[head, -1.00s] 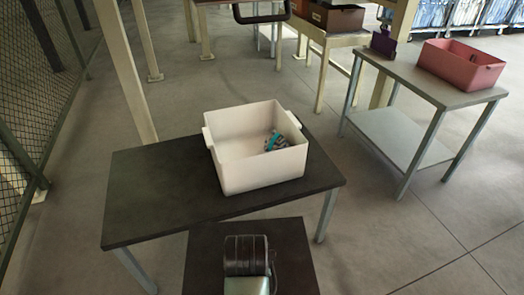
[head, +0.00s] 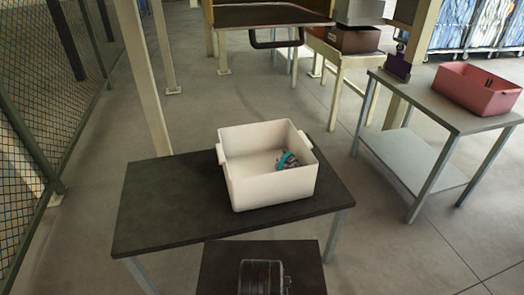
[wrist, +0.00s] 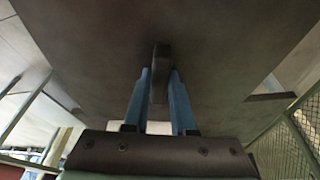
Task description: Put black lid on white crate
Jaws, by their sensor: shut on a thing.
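The white crate (head: 270,190) stands upright and open-topped on the dark table (head: 165,210) in the head view. A small teal and grey item (head: 287,160) lies inside it. The black lid (head: 225,265) is a flat dark panel at the bottom of the head view, in front of the table and apart from the crate. In the wrist view the lid (wrist: 235,50) fills most of the picture. My gripper (wrist: 160,75) has its two blue fingers shut on the lid's dark upright handle (wrist: 160,70). In the head view part of my arm hides the lid's near middle.
The table's left part is bare. A grey side table (head: 445,110) at the right holds a red bin (head: 478,92) and a purple item (head: 398,66). A mesh fence (head: 40,130) runs along the left. A pale post (head: 143,80) stands behind the table.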

